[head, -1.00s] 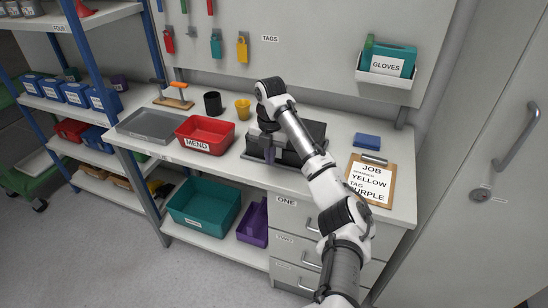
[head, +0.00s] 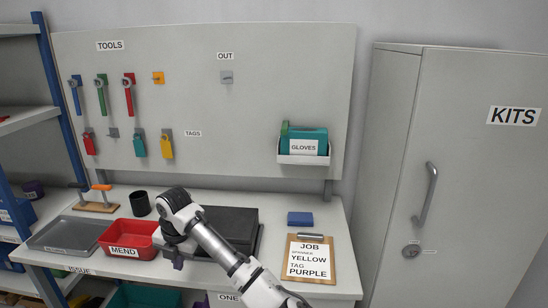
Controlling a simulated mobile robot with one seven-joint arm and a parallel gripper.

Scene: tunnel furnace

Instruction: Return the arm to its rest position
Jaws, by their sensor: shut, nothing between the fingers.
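My arm reaches in from the bottom of the head view, over the workbench (head: 330,265). My gripper (head: 178,263) points down and is shut and empty. It hangs just right of the red MEND bin (head: 128,240) and in front of a dark flat-topped box (head: 232,222). Whether its tips touch anything below cannot be told. The wrist hides part of the dark box and the bin's right edge.
A clipboard (head: 309,260), a blue block (head: 300,218), a black cup (head: 140,203) and a grey tray (head: 68,235) stand on the bench. Behind is a pegboard (head: 260,120) with hanging tools, tags and a gloves holder (head: 303,151). A KITS cabinet (head: 470,180) stands right.

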